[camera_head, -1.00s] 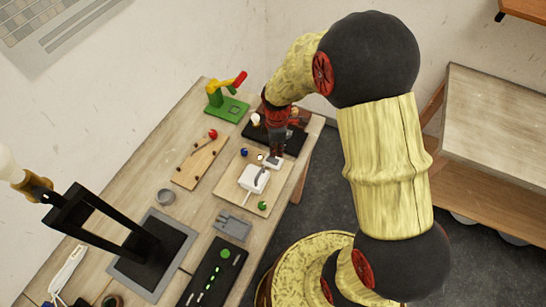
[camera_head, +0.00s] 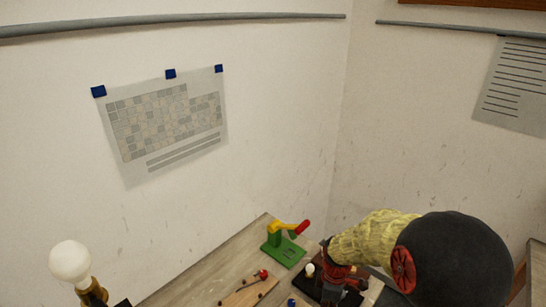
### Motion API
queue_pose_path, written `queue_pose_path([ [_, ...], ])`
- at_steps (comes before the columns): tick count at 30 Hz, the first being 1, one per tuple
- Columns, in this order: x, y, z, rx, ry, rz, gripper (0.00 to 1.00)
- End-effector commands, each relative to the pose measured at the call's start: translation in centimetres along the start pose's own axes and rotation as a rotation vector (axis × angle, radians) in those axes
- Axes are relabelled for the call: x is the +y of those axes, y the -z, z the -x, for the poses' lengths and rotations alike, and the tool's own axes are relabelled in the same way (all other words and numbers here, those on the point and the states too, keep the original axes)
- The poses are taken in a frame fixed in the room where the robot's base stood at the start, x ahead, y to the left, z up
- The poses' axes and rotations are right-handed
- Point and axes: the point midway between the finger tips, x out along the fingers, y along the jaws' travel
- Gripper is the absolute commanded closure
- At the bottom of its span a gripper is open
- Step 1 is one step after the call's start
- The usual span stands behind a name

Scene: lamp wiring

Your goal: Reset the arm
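My arm enters at the lower right, with a large black joint and a yellow link that leads to a reddish-brown wrist. My gripper (camera_head: 338,297) is at the bottom edge, over the far right part of the table (camera_head: 212,268). Its fingertips are cut off or too small to make out, so I cannot tell whether it is open or shut, or whether it holds anything. A black base with a small white bulb (camera_head: 310,270) is right beside the wrist, partly hidden by it.
A green stand with a yellow and red arm (camera_head: 284,246) is at the table's back corner. A wooden board with a red knob (camera_head: 263,274) lies in front of it. A lamp bulb (camera_head: 70,262) rises at the lower left. Walls with posters (camera_head: 170,120) stand behind.

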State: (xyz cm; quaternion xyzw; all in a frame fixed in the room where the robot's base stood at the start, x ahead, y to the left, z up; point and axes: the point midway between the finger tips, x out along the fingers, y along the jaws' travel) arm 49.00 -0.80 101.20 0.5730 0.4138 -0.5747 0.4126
Motion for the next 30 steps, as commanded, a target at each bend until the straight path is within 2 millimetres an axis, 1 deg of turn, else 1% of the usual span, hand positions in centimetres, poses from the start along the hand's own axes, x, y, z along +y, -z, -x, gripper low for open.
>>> queue_pose_path([
  [2,-0.3,-0.1,0.0,-0.004,0.01,-0.086,1.0],
  [3,-0.8,-0.2,-0.1,-0.009,0.024,-0.145,1.0],
  [6,-3.2,-1.0,-0.5,-0.036,0.071,-0.315,1.0],
  [8,-4.3,-1.4,0.3,-0.047,0.084,-0.42,1.0],
  [11,-6.0,-1.9,2.4,-0.055,0.08,-0.59,1.0],
  [15,-8.5,-2.6,6.5,-0.036,0.041,-0.838,1.0],
  [21,-12.5,-3.7,11.9,0.054,-0.045,-1.117,1.0],
  [25,-15.1,-4.5,14.6,0.145,-0.109,-1.225,1.0],
  [27,-16.4,-4.8,15.7,0.201,-0.146,-1.249,1.0],
  [30,-17.7,-5.2,17.2,0.282,-0.203,-1.245,1.0],
])
